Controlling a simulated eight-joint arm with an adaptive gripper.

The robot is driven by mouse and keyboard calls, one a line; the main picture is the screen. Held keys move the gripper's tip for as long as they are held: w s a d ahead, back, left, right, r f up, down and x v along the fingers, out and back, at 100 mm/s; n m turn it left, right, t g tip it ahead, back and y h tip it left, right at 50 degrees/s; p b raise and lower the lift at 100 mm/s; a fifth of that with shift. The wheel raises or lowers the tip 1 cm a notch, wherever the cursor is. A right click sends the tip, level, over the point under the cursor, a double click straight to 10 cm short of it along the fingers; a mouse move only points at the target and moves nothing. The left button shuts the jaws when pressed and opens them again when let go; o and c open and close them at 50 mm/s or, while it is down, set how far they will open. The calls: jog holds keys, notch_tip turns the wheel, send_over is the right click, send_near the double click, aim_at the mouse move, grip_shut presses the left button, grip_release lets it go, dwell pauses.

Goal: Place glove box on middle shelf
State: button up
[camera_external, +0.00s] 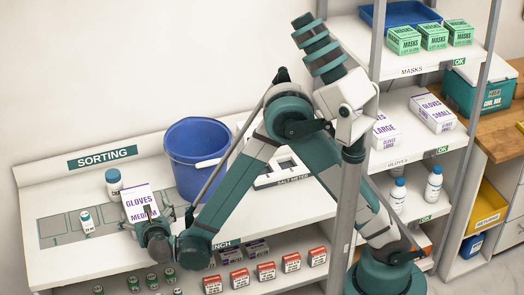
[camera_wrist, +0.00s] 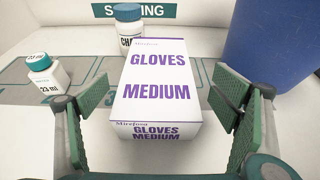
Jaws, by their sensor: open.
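The glove box (camera_external: 138,202), white with purple "GLOVES MEDIUM" lettering, is on the sorting bench at the left. In the wrist view the glove box (camera_wrist: 156,88) lies straight ahead. My gripper (camera_wrist: 166,106) is open, with a green pad on either side of the box's near part and gaps visible on both sides. In the outside view my gripper (camera_external: 156,228) is at the near end of the box. The middle shelf (camera_external: 404,150), labelled "GLOVES", holds a large glove box (camera_external: 384,130) and a small glove box (camera_external: 433,113), with a space between them.
A blue bucket (camera_external: 197,150) stands right of the glove box. A white bottle with a teal cap (camera_wrist: 128,28) stands behind it, and a small 23 ml bottle (camera_wrist: 41,72) is at its left. Mask boxes (camera_external: 433,37) fill part of the top shelf. A shelf post (camera_external: 346,220) stands near my arm.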

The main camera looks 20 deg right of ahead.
aim_at(141, 207)
jog(key=shift+w, duration=0.1)
jog(key=shift+a+b+x, duration=0.2)
jog(key=shift+b+x, duration=0.45)
jog(key=shift+x, duration=1.85)
jog(key=c, duration=1.3)
jog(key=shift+o, duration=0.2)
jog(key=shift+r, duration=0.1)
notch_tip(141, 207, up, 18)
jog(key=p, duration=0.8)
